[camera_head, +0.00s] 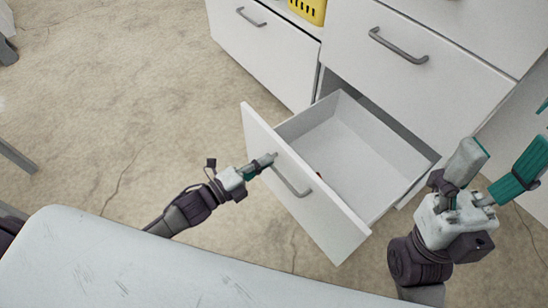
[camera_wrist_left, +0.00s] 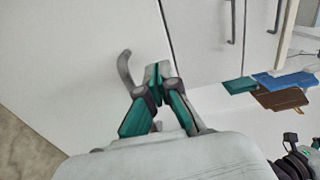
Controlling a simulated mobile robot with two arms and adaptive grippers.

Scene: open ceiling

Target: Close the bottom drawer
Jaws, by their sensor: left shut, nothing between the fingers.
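The bottom drawer (camera_head: 352,150) is pulled out of the white cabinet, with its front panel (camera_head: 262,131) facing the lower left. Its grey bar handle (camera_head: 292,182) is on that panel. My left gripper (camera_head: 270,158) is shut and empty, with its tips at the panel beside the handle's upper end. In the left wrist view, the shut fingertips (camera_wrist_left: 157,75) are close beside a curved grey handle (camera_wrist_left: 127,70) on a white panel; I cannot tell whether they touch it. My right gripper (camera_head: 507,150) is open and empty, right of the drawer.
A closed drawer (camera_head: 420,90) with a handle is above the open one. Another white cabinet front (camera_head: 265,50) stands to the left, with a yellow basket (camera_head: 308,10) near it. Bare floor (camera_head: 130,110) lies left of the drawer. The left wrist view shows brown (camera_wrist_left: 283,98) and blue (camera_wrist_left: 287,82) items.

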